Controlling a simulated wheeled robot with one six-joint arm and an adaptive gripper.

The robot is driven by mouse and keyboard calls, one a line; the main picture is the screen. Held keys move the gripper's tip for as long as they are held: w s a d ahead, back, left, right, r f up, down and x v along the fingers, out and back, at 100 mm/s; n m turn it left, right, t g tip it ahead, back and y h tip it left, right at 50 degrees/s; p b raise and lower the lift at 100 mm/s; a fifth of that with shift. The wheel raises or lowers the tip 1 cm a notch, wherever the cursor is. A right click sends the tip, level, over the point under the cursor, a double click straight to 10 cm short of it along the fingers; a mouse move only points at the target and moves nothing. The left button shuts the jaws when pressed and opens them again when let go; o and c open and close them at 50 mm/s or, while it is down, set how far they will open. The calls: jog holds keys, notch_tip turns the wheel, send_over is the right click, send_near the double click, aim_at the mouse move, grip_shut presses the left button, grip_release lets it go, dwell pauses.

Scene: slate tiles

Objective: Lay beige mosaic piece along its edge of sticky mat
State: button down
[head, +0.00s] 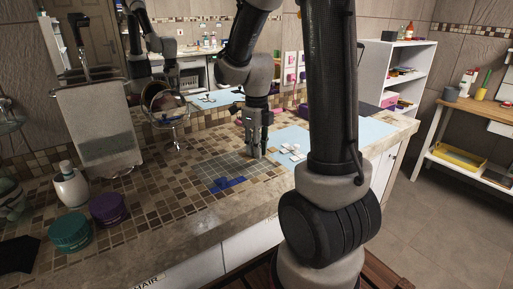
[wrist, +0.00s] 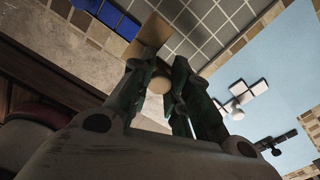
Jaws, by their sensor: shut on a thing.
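My gripper (wrist: 158,88) is shut on the beige mosaic piece (wrist: 150,38), with a round beige knob between the fingers. Tan squares of the piece show beyond and below the fingers; the rest is hidden by my gripper. In the head view my gripper (head: 256,152) points down, low over the right part of the sticky mat (head: 215,168), a grey grid set in the tiled counter. The wrist view also shows the mat (wrist: 215,20) beyond the fingers. I cannot tell whether the piece touches it. A blue mosaic piece (head: 229,183) lies along the mat's front edge.
A white piece (head: 291,150) lies on a light blue sheet (head: 275,160) right of the mat; the wrist view shows a dark piece (wrist: 277,142) there too. Teal (head: 70,230) and purple (head: 108,208) jars and a white bottle (head: 71,186) stand left.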

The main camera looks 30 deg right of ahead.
aim_at(257, 174)
dwell(0.3)
jog(key=shift+f, duration=2.8)
jog(key=shift+f, duration=0.6)
jog(key=c, duration=1.3)
grip_release()
jog(key=shift+r, duration=0.1)
notch_tip(257, 174, up, 12)
jog(key=shift+f, duration=0.1)
